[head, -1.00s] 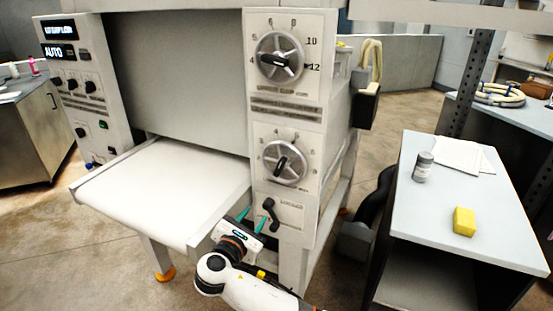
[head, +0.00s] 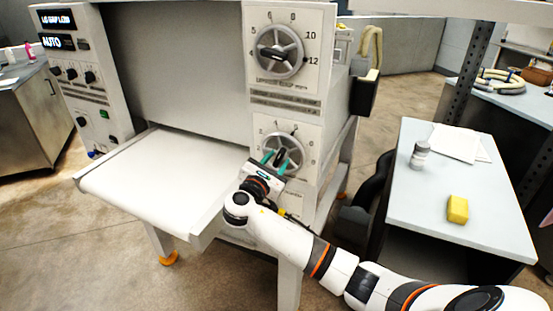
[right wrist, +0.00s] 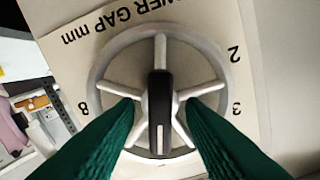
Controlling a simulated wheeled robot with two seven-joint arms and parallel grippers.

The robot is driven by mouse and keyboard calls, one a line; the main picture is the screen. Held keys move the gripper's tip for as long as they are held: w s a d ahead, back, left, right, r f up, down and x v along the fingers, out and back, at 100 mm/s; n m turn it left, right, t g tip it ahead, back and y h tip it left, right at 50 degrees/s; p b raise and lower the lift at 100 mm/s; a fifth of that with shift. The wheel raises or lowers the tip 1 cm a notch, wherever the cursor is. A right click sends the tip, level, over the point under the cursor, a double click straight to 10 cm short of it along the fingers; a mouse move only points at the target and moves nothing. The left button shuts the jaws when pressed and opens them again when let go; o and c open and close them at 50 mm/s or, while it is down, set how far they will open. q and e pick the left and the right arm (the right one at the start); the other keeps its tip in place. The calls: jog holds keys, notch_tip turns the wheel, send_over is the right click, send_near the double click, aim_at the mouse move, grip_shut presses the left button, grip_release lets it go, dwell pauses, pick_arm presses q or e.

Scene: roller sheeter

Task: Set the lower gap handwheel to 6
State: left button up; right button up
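The lower gap handwheel (head: 299,150) is a grey spoked wheel on a white dial plate on the machine's front post. It also shows in the right wrist view (right wrist: 160,48), upside down, with 2 and 3 at right and 8 at left. A black bar grip (right wrist: 160,95) with a white line near its lower end crosses its hub. My right gripper (right wrist: 160,108) has its green fingers apart, one on each side of the bar, with gaps visible. In the head view the right gripper (head: 276,158) partly covers the wheel and its lower numbers. My left gripper is out of view.
An upper handwheel (head: 280,52) sits above on the same post. A white bed (head: 150,175) extends left of the post. A table (head: 430,215) at right holds a jar (head: 419,155), papers and a yellow block (head: 457,209). Floor shows between table and machine.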

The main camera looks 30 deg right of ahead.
jog(key=shift+w+d, duration=0.1)
jog(key=shift+d, duration=0.1)
grip_shut()
jog(key=shift+m, duration=0.3)
jog(key=m+b, duration=0.2)
jog(key=m, duration=0.2)
jog(key=shift+f+b, duration=0.15)
jog(key=shift+b, duration=0.2)
jog(key=shift+m+b, duration=1.05)
jog(key=shift+m, duration=0.55)
